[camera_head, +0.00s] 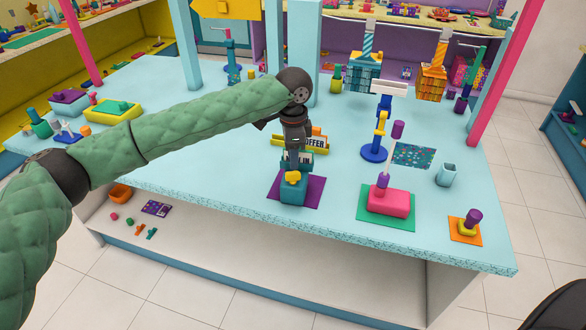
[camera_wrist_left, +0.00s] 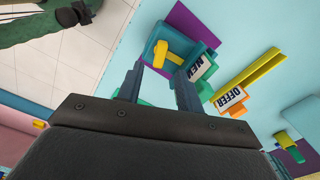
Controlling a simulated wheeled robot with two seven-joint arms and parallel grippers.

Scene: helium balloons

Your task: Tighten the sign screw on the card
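A teal sign holder (camera_head: 293,193) stands on a purple mat (camera_head: 314,190) near the front edge of the table. A yellow screw (camera_head: 293,177) sits on its front. A card reading NEW (camera_wrist_left: 200,69) stands behind the screw, and my gripper partly covers it in the head view. My left gripper (camera_head: 296,154) points down just above the holder. In the left wrist view its two fingers (camera_wrist_left: 159,68) are apart with nothing held between them. The yellow screw (camera_wrist_left: 175,46) shows just beyond the fingertips, apart from them. My right gripper is not in view.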

